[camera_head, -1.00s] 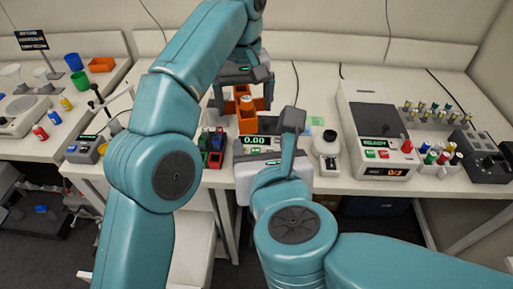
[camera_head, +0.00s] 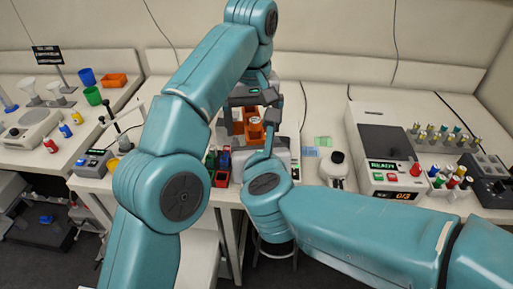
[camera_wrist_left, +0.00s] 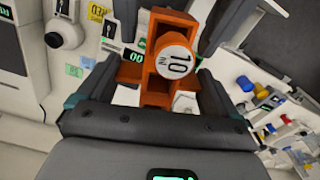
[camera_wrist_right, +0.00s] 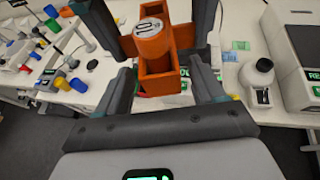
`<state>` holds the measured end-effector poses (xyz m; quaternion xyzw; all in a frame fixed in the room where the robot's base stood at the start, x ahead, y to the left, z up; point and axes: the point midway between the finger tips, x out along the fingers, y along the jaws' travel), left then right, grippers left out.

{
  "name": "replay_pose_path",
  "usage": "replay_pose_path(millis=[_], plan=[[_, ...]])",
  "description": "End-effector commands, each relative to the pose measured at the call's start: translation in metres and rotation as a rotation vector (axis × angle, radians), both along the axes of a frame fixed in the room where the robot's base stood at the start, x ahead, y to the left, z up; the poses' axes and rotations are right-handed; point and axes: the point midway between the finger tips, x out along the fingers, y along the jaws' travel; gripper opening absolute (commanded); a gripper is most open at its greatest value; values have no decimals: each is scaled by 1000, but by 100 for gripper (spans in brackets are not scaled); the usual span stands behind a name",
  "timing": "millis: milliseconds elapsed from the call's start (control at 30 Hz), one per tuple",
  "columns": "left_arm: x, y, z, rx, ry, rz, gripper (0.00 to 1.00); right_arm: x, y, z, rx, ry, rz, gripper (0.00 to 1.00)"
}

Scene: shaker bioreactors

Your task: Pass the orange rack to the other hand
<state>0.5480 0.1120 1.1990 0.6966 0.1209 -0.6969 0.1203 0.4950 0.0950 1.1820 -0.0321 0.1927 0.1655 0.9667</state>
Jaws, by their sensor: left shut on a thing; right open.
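The orange rack (camera_head: 238,129) is held above the bench in the middle of the head view. A round container with a white cap marked 10 (camera_wrist_left: 174,60) sits in it. My left gripper (camera_head: 249,120) is shut on the rack, its fingers on both sides. The rack also shows in the left wrist view (camera_wrist_left: 156,98). My right gripper (camera_wrist_right: 166,78) is open, with its fingers on either side of the rack's near end (camera_wrist_right: 155,88) in the right wrist view. Gaps seem to remain there. In the head view my right fingers are mostly hidden by my arm.
Behind and below the rack are red, green and blue items (camera_head: 219,165). A white bottle-like device (camera_head: 335,165) and a machine reading READY (camera_head: 380,150) stand to the right. A small orange bin (camera_head: 114,80) is on the left bench.

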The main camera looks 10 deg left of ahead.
Motion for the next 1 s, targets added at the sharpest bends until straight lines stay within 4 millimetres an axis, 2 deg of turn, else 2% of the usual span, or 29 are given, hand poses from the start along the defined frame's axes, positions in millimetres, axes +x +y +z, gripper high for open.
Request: replay_pose_path(millis=[167,333,400,433,633,733,867,967,1000], plan=[[0,0,0,0,0,0,62,0,0,0,0,0,0,68],[0,0,0,-1,0,0,62,0,0,0,0,0,1,13],[0,0,0,-1,0,0,62,0,0,0,0,0,1,12],[0,0,0,-1,0,0,100,0,0,1,1,-1,1,12],[0,0,0,-1,-1,0,100,0,0,1,1,-1,1,12],[2,3,8,-16,-27,15,100,0,0,1,1,-1,1,12],[9,18,38,-83,-139,76,100,0,0,1,0,-1,0,12],[18,40,69,-169,-263,142,100,0,0,1,0,-1,0,12],[24,54,78,-215,-315,167,100,0,0,0,0,-1,0,12]])
